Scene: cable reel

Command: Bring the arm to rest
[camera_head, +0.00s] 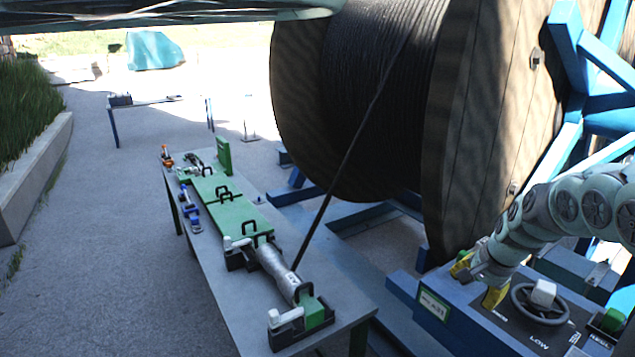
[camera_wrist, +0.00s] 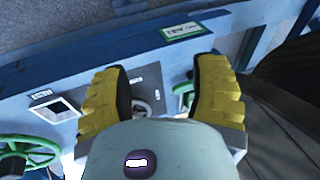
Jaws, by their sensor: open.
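My gripper (camera_head: 478,281) is at the lower right in the head view, above the blue control box (camera_head: 433,305) of the reel stand. Its two yellow-padded fingers are spread wide, with nothing between them. My arm comes in from the right edge and is bent down toward the panel. I cannot tell whether the fingers touch anything.
A large cable reel (camera_head: 390,100) stands behind the panel. A long table (camera_head: 215,255) with green blocks and a grey cylindrical part (camera_head: 275,272) is at left centre. A dark handwheel (camera_head: 541,303) sits right of my gripper. Open paving (camera_head: 120,240) lies left.

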